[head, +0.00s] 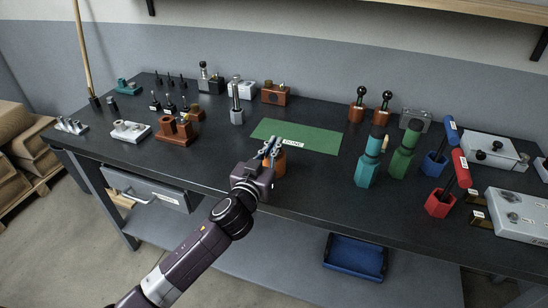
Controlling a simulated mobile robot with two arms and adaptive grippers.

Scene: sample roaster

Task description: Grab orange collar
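An orange-brown round piece (281,161), which looks like the orange collar, stands on the dark bench just in front of the green mat. My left gripper (271,147) reaches in from the bottom and is right at this piece. Its fingers and wrist cover the piece's left side and part of its top. Whether the fingers touch the piece or are closed on it cannot be made out. My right gripper is not in view.
The green mat (318,138) lies flat behind the piece. Teal (367,168) and green (402,160) bottle-like items stand to the right, with blue (434,163) and red (439,203) holders beyond. Brown blocks (174,131) stand left. Bench between is clear.

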